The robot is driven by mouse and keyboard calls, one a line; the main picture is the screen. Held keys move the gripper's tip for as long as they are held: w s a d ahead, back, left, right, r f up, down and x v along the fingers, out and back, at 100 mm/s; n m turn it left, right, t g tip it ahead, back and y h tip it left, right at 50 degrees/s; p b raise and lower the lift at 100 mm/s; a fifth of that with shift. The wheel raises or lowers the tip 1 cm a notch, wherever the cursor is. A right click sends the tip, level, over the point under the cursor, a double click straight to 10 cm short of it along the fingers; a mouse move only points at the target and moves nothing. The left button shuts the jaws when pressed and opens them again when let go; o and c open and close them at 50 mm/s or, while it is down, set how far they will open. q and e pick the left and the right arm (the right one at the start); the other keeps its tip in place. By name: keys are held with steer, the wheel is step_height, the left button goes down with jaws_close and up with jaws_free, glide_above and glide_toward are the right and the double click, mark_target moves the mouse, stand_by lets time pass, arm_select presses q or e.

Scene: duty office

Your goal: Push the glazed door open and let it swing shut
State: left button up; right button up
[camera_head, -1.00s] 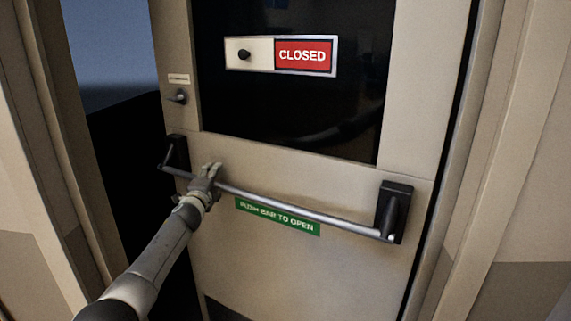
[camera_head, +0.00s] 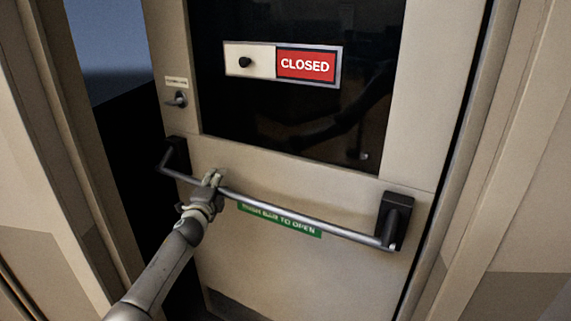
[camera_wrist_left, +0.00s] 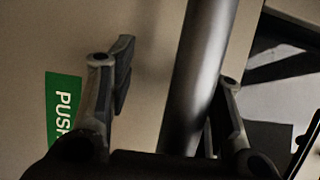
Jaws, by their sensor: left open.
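The beige glazed door (camera_head: 290,170) stands ajar, with a dark gap along its left edge. Its dark glass pane (camera_head: 290,110) fills the upper part. A metal push bar (camera_head: 300,220) crosses the door between two black end brackets. My left gripper (camera_head: 213,180) is at the bar's left part. In the left wrist view the bar (camera_wrist_left: 200,75) runs between the two open fingers of my left gripper (camera_wrist_left: 172,85). I cannot tell whether the fingers touch it. My right gripper is not in view.
A red CLOSED sign (camera_head: 306,66) with a knob is on the glass. A green push sign (camera_head: 280,219) sits below the bar, and a small lever handle (camera_head: 177,99) is at the door's left edge. Beige door frame and walls stand on both sides. The gap at the left looks dark.

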arm_select(q)
steer(key=s+a+r+p, duration=0.15)
steer(key=s+p, duration=0.25)
steer(key=s, duration=1.9)
steer(key=s+r+p, duration=0.3)
steer(key=s+p, duration=0.2)
steer(key=s, duration=1.9)
steer(key=s+d+f+n+g, duration=0.1)
steer(key=s+f+n+g, duration=0.15)
steer(key=f, duration=0.95)
steer(key=s+f+n+g+y, duration=0.1)
steer(key=f+n+g, duration=0.25)
steer(key=f, duration=0.85)
steer(key=s+d+f+n+g, duration=0.15)
steer(key=f+n, duration=0.25)
steer(key=f, duration=0.8)
steer(key=s+d+f+n+g, duration=0.3)
steer(key=s+f+g, duration=0.6)
steer(key=s+f, duration=1.1)
steer(key=s+n, duration=0.2)
steer(key=shift+s+d+f+n+h, duration=0.2)
steer(key=shift+s+f+n+h, duration=0.1)
steer(key=shift+f+n, duration=0.1)
steer(key=shift+w+g, duration=0.1)
steer(key=shift+g, duration=0.15)
